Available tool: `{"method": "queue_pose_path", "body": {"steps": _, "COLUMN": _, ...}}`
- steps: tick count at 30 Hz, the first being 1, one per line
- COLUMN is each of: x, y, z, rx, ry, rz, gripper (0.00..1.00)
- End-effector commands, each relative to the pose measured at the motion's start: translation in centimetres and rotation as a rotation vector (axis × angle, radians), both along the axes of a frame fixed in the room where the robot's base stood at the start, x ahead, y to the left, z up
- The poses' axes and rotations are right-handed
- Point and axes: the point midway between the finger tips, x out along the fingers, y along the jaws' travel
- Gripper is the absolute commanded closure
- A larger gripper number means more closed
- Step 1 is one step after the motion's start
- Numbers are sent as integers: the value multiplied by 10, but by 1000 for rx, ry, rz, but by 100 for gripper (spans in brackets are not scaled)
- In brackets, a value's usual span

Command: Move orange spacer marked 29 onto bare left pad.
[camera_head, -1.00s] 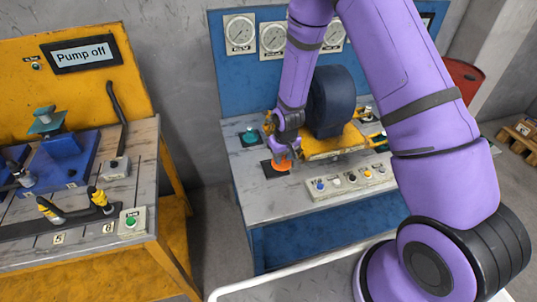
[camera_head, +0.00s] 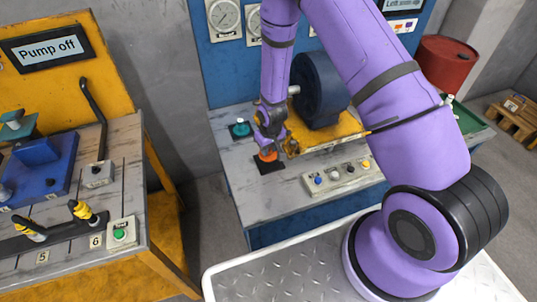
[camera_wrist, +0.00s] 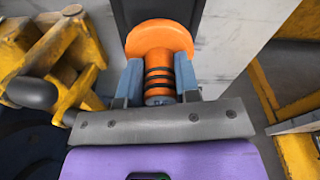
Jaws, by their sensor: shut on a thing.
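The orange spacer (camera_head: 267,155) is at the black square pad (camera_head: 270,167) on the left part of the grey bench. My gripper (camera_head: 268,148) comes down on it from above and is shut on it. In the wrist view the spacer (camera_wrist: 160,38) shows a round orange flange and a narrower stem with black bands. The blue-grey fingers of my gripper (camera_wrist: 158,88) sit on both sides of the stem. A dark strip (camera_wrist: 155,10) lies behind the flange. I cannot tell whether the spacer touches the pad. The marking 29 is not readable.
A dark blue motor (camera_head: 321,90) on a yellow base stands right of my gripper. A teal knob (camera_head: 240,128) is behind and left of the pad. A button box (camera_head: 343,176) is at the front. The yellow pump bench (camera_head: 145,262) stands left, across a gap.

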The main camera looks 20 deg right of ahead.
Motion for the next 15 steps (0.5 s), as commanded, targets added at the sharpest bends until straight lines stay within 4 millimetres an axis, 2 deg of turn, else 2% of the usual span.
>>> {"method": "queue_pose_path", "body": {"steps": 7, "x": -1, "y": 0, "z": -32, "rx": 0, "ry": 2, "rz": 0, "gripper": 100}}
{"method": "queue_pose_path", "body": {"steps": 15, "x": 0, "y": 0, "z": -36, "rx": 0, "ry": 0, "rz": 0, "gripper": 100}}
